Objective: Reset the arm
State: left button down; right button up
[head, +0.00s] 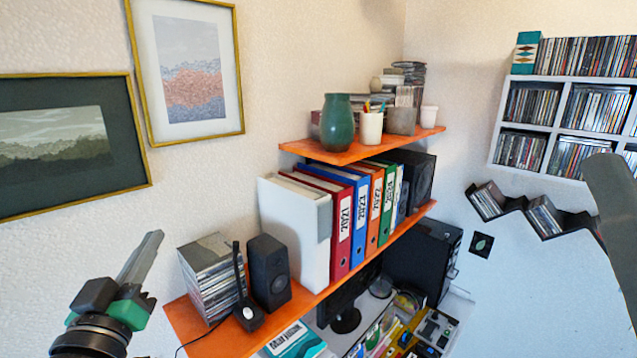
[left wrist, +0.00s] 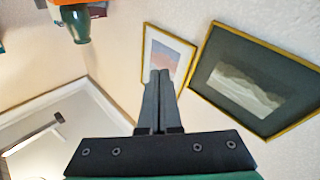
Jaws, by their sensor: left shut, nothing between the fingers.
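My left gripper (head: 146,256) shows at the lower left of the head view, in the air in front of the wall and to the left of the orange shelves. Its fingers point up and to the right, shut with nothing between them. In the left wrist view the two fingers (left wrist: 158,75) stand side by side and closed. A grey part of my right side may show at the right edge of the head view, but no right fingertips can be made out.
The lower orange shelf (head: 330,286) holds a stack of discs (head: 212,278), a black speaker (head: 269,272) and several binders (head: 337,222). The upper shelf (head: 350,153) holds a green vase (head: 337,123). Framed pictures (head: 188,68) hang left. White disc shelves (head: 558,128) hang right.

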pick_arm(q)
jog(key=s+d+r+m+t+h+p, duration=0.1)
jog(key=s+d+r+m+t+h, duration=0.1)
jog(key=s+r, duration=0.7)
jog(key=s+d+r+m+t+h+p, duration=0.1)
jog(key=s+d+r+m+t+h, duration=0.1)
jog(key=s+d+r+t, duration=0.3)
jog(key=s+r, duration=0.4)
jog(key=r, duration=0.1)
jog(key=shift+s+d+m, duration=0.3)
jog(key=shift+d+m, duration=0.1)
